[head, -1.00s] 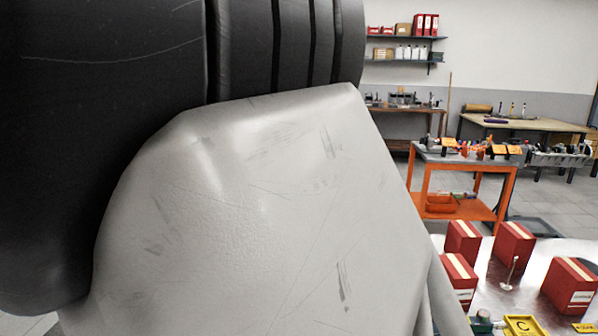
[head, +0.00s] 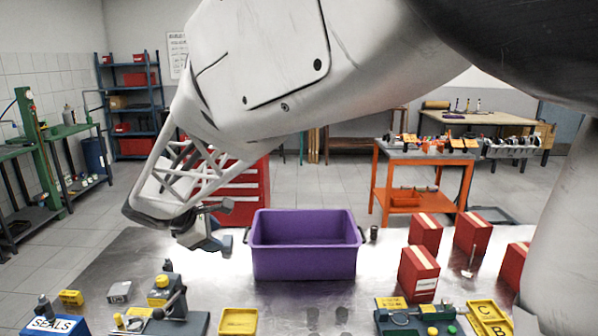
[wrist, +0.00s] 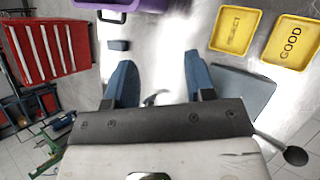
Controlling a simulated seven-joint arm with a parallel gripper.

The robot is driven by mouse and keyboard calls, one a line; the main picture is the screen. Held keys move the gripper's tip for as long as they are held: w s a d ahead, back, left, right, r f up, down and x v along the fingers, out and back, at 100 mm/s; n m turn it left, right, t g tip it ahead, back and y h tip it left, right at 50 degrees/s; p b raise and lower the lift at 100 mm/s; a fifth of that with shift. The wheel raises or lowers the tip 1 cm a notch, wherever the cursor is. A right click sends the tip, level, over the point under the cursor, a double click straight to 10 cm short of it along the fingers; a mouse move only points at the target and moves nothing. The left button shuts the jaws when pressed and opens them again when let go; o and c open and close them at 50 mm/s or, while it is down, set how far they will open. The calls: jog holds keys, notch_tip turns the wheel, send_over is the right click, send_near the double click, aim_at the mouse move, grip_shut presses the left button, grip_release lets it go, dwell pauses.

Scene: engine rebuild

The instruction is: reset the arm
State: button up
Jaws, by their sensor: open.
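My gripper (head: 205,235) is at the left of the purple bin in the head view, above the far left part of the metal table (head: 130,262). In the wrist view my gripper (wrist: 160,75) shows two blue fingers spread apart, with nothing held between them. A small dark hooked shape (wrist: 152,98) shows beyond the gap, low between the fingers; I cannot tell what it is. My white arm reaches across the top of the head view and hides part of the room.
The purple bin (head: 305,265) stands mid-table. Several red boxes (head: 418,275) stand at right. Yellow trays (wrist: 235,31) marked REJECT and GOOD show in the wrist view. A lever fixture (head: 168,300) and a blue SEALS bin (head: 55,325) are front left. A red cabinet (head: 240,195) stands behind.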

jog(key=s+d+r+m+g+y, duration=0.15)
jog(key=s+d+m, duration=0.4)
jog(key=d, duration=0.75)
jog(key=s+d+r+m+g, duration=0.15)
jog(key=s+d+m, duration=0.4)
jog(key=d, duration=0.75)
jog(key=s+d+f+m+y, duration=0.1)
jog(key=s+d+m, duration=0.3)
jog(key=s, duration=0.5)
jog(key=s+d+f+m+y, duration=0.2)
jog(key=s+d+m, duration=0.3)
jog(key=s+d, duration=0.3)
jog(key=shift+s+d+f+m+g, duration=0.3)
jog(key=shift+s+d+f+g, duration=0.1)
jog(key=shift+s+f, duration=0.35)
jog(key=shift+y, duration=0.25)
jog(key=o, duration=0.9)
jog(key=shift+o, duration=0.2)
jog(key=shift+w, duration=0.1)
